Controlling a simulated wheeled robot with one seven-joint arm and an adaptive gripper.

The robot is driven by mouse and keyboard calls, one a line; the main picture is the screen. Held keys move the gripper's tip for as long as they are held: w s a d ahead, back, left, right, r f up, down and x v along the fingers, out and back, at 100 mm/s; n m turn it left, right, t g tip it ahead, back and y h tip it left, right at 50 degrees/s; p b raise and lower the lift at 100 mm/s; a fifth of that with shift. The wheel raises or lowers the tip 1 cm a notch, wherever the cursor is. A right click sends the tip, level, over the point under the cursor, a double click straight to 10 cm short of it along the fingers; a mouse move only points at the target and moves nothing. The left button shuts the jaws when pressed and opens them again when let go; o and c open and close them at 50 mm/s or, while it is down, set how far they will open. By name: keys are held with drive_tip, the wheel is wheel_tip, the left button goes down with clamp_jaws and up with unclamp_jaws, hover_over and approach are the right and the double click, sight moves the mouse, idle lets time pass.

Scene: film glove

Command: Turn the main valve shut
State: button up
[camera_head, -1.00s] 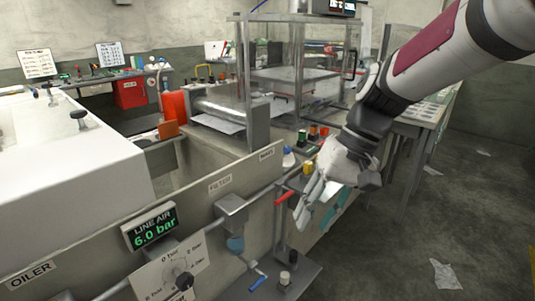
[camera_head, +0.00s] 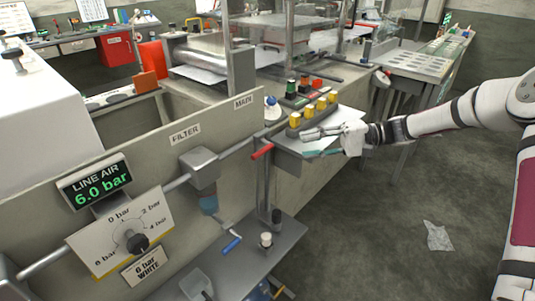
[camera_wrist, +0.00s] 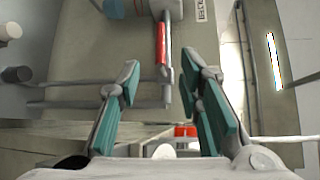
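The main valve has a red lever (camera_head: 262,152) on the pipe near the MAIN label (camera_head: 244,101), at the right end of the grey panel. In the wrist view the red lever (camera_wrist: 162,44) lies lengthwise beyond the fingertips, in line with the gap between them. My gripper (camera_head: 308,134) is to the right of the lever in the head view, reaching leftward and apart from it. In the wrist view my gripper (camera_wrist: 160,76) is open, teal pads apart, with nothing between them. The line air display (camera_head: 94,183) reads 6.0 bar.
A filter unit (camera_head: 202,168) and a blue handle (camera_head: 232,244) are left of the lever. Yellow blocks (camera_head: 308,116) stand in a row close behind my gripper. A grey shelf (camera_head: 285,243) lies below.

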sight(265, 152)
drive_tip(key=a, duration=0.4)
drive_tip(key=s+a+f, duration=0.1)
drive_tip(key=a, duration=0.4)
drive_tip(key=a+f, duration=0.1)
drive_tip(key=a, duration=0.3)
drive_tip(key=shift+s+a, duration=0.25)
drive_tip(key=shift+s, duration=0.15)
clamp_jaws()
